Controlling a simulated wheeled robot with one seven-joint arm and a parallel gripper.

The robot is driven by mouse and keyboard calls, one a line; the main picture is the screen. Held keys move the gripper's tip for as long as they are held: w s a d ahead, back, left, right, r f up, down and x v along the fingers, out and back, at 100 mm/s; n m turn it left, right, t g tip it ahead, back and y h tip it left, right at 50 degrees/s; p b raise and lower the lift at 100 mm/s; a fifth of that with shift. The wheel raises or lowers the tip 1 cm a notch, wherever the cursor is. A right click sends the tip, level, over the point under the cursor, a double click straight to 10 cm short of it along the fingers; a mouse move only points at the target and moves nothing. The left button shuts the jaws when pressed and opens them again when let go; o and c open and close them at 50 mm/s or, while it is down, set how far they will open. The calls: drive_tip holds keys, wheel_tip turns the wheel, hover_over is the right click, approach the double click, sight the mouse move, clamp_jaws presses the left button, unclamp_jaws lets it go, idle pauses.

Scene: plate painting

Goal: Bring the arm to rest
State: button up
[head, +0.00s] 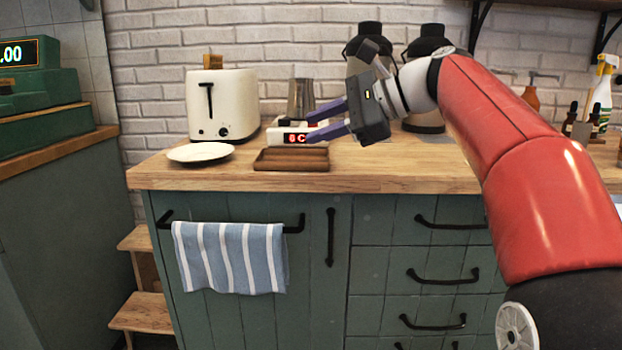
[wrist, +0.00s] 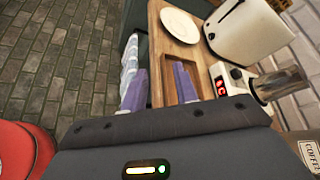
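My gripper (head: 322,122) is at the end of my red arm, above the wooden counter in the head view. Its two purple fingers are spread apart with nothing between them, and they point left over the tray area. In the wrist view my gripper (wrist: 160,88) also shows its two fingers apart and empty. Below and behind the fingers in the head view are a brown wooden tray (head: 290,167) and a small white device with a red display (head: 290,137), which the fingers partly cover.
A white plate (head: 200,152) lies on the counter (head: 400,178) before a white toaster (head: 222,105). Dark-lidded jars (head: 425,122) stand behind my arm. A striped towel (head: 230,257) hangs on the cabinet front. A green cash register (head: 38,80) is at left.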

drive_tip(key=s+d+f+n+h, duration=0.4)
drive_tip(key=s+f, duration=0.4)
drive_tip(key=f, duration=0.3)
drive_tip(key=s+d+f+n+t+h, duration=0.1)
drive_tip(key=s+d+f+n+h, duration=0.3)
drive_tip(key=s+f, duration=0.5)
drive_tip(key=s+d+f+n+h, duration=0.4)
drive_tip(key=s+f, duration=0.5)
drive_tip(key=f, duration=0.3)
drive_tip(key=shift+d+f+n, duration=0.35)
drive_tip(key=shift+d+n, duration=0.35)
drive_tip(key=shift+d, duration=0.05)
drive_tip(key=shift+d, duration=0.15)
